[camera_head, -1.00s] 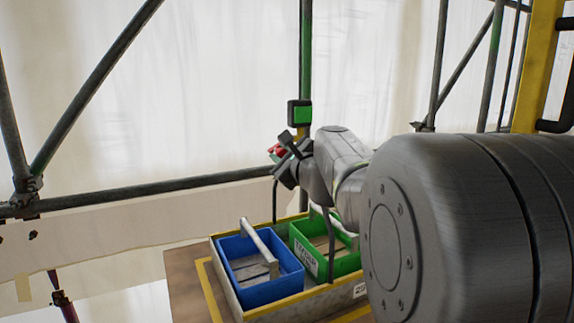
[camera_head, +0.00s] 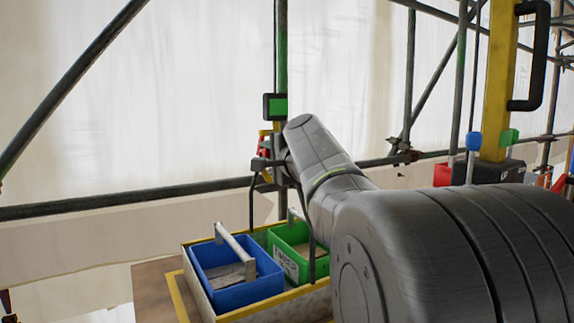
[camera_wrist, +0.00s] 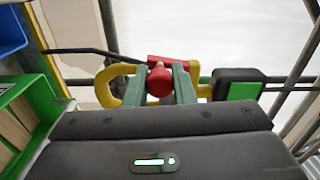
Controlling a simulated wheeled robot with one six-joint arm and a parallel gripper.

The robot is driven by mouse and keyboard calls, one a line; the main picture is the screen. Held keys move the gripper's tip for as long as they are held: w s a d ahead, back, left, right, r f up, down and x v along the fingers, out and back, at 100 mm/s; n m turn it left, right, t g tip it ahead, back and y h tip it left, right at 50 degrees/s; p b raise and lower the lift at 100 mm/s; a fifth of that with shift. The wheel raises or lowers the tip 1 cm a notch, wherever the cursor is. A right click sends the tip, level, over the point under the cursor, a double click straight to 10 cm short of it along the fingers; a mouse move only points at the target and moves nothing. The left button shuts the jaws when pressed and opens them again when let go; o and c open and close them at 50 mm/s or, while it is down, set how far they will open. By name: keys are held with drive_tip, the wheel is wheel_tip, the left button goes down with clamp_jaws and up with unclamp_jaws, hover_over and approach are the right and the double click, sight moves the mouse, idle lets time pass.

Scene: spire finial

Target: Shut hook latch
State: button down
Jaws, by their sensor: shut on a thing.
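The hook latch shows in the wrist view as a yellow hook (camera_wrist: 110,86) with a red part (camera_wrist: 160,82) in its middle. My gripper (camera_wrist: 163,88) has its two greenish fingers on either side of the red knob and is shut on it. In the head view my gripper (camera_head: 262,167) is at the green pole, beside the red part (camera_head: 263,146), with a little yellow (camera_head: 272,128) above it. My fingers hide part of the latch there, and I cannot tell whether the hook is seated.
A black box with a green face (camera_head: 275,107) sits on the pole (camera_head: 282,50) just above. Below is a tray (camera_head: 203,300) with a blue bin (camera_head: 250,293) and a green bin (camera_head: 307,268). A horizontal rail (camera_head: 130,203) runs behind. Coloured levers (camera_head: 474,142) stand at right.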

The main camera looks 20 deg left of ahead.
drive_tip(key=shift+w+d+f+n+b, duration=0.1)
drive_tip(key=shift+w+d+n+b, duration=0.05)
drive_tip(key=shift+n+b, duration=0.35)
drive_tip(key=shift+w+d+n+b, duration=0.1)
drive_tip(key=shift+n+b, duration=0.3)
drive_tip(key=shift+n, duration=0.2)
drive_tip(key=c, duration=1.2)
unclamp_jaws()
drive_tip(key=shift+d, duration=0.15)
drive_tip(key=v, duration=1.3)
drive_tip(key=shift+s+d+b, duration=0.2)
drive_tip(key=shift+d+b, duration=0.05)
drive_tip(key=shift+b, duration=0.1)
drive_tip(key=shift+a, duration=0.1)
